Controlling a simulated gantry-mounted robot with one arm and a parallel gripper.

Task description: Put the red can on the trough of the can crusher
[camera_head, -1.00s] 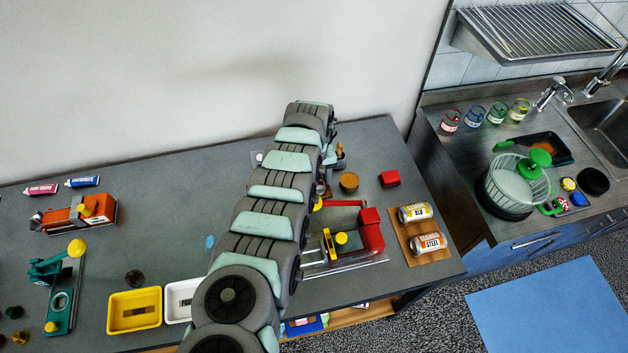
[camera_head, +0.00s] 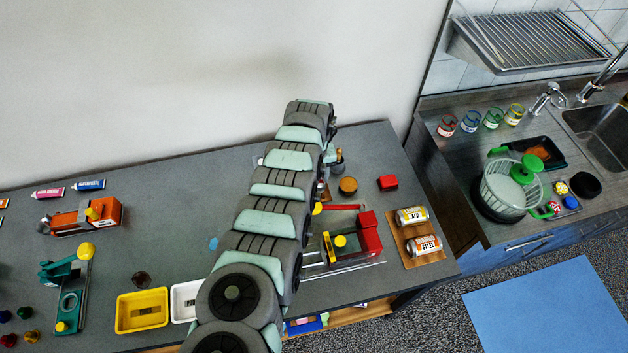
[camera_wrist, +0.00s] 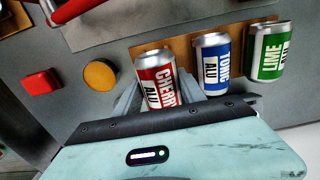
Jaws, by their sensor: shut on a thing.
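The red can (camera_wrist: 158,80), labelled CHERRY ALU, is between the fingers of my gripper (camera_wrist: 157,84) in the wrist view. My gripper is shut on it. Its lower end is hidden, and I cannot tell whether it is clear of the tan board (camera_wrist: 185,50). In the head view my arm hides my gripper and the red can. The red can crusher (camera_head: 369,240) stands on the table just right of my arm, with a yellow knob and a red lever. Its trough is not clearly visible. Part of its red lever (camera_wrist: 72,9) shows at the wrist view's top left.
A blue can (camera_wrist: 214,62) and a green can (camera_wrist: 268,52) stand close to the right of the red can. A red block (camera_wrist: 41,82) and an orange round piece (camera_wrist: 100,75) lie to its left. Two more cans (camera_head: 411,216) rest on a board right of the crusher.

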